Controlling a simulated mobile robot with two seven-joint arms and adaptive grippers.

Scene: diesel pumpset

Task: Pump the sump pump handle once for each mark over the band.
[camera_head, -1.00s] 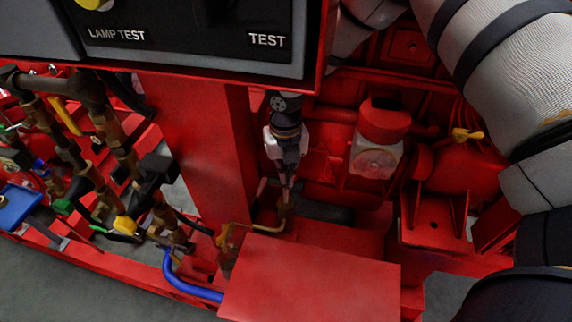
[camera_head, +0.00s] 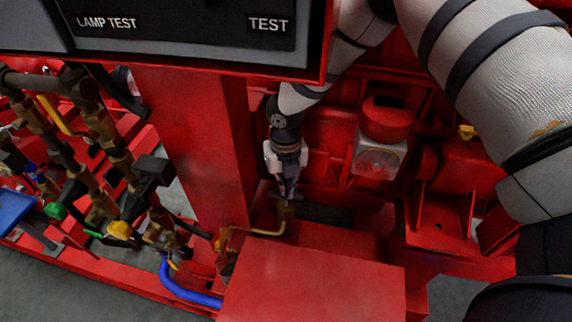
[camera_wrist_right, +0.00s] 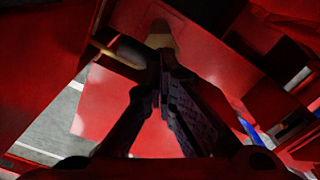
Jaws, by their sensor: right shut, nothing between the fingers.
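My right gripper (camera_head: 287,194) points down in the middle of the head view, its fingers shut and empty. Its tips are at or just above the upper end of a brass upright (camera_head: 286,210), which joins a bent brass rod (camera_head: 255,231); this looks like the sump pump handle. In the right wrist view, my right gripper's dark fingers (camera_wrist_right: 164,65) converge just in front of a tan rounded end (camera_wrist_right: 160,36). I cannot tell whether they touch it. I cannot make out the band or its marks. My left gripper is not in view.
A red box (camera_head: 310,280) stands in front of the brass rod. A red post (camera_head: 195,145) rises to its left, under the dark test panel (camera_head: 190,25). A clear bowl with a red cap (camera_head: 385,118) is right of my gripper. Valves and a blue hose (camera_head: 185,288) lie left.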

